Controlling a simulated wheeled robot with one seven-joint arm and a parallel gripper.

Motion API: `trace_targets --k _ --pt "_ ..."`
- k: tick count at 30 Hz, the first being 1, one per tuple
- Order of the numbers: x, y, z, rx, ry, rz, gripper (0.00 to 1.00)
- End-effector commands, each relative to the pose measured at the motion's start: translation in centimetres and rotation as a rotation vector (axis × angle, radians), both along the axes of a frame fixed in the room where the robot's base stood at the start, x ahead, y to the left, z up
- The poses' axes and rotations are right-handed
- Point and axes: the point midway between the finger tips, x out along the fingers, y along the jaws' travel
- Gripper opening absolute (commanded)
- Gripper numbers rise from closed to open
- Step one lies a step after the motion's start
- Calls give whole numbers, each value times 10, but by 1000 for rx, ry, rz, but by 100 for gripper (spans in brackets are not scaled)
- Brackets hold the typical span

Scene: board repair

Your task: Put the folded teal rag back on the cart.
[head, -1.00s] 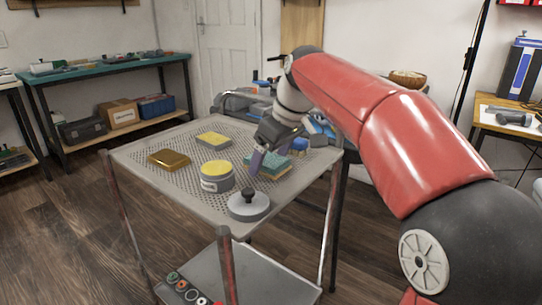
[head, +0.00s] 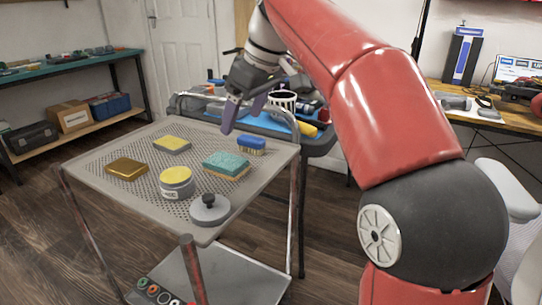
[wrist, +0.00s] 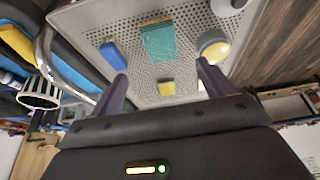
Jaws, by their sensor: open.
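The folded teal rag (head: 227,163) lies on the perforated top of the grey metal cart (head: 120,157), near its right side. It seems to rest on a tan layer. In the wrist view the teal rag (wrist: 158,42) lies flat on the cart top, beyond my fingertips. My gripper (head: 232,115) is open and empty, raised above the cart behind the rag and apart from it. Its two fingers (wrist: 165,85) are spread wide in the wrist view, with nothing between them.
A blue-topped bench (head: 262,124) with tools stands behind. Bare cart top shows between items.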

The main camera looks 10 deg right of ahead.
Motion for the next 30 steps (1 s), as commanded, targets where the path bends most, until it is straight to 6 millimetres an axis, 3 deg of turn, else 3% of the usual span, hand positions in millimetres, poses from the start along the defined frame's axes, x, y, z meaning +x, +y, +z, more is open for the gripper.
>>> trace_targets --k 5,10,14,21,25,30 --pt "-11 -4 -4 -11 0 -47 80" --pt "-56 -22 -32 -41 -12 -248 80" --pt "-103 -49 -71 -47 -35 -453 80" --pt "-189 -95 -163 -4 -78 -763 80" --pt "-218 -108 -203 27 -90 -859 80" --pt "-233 -113 -226 45 -96 -907 80"
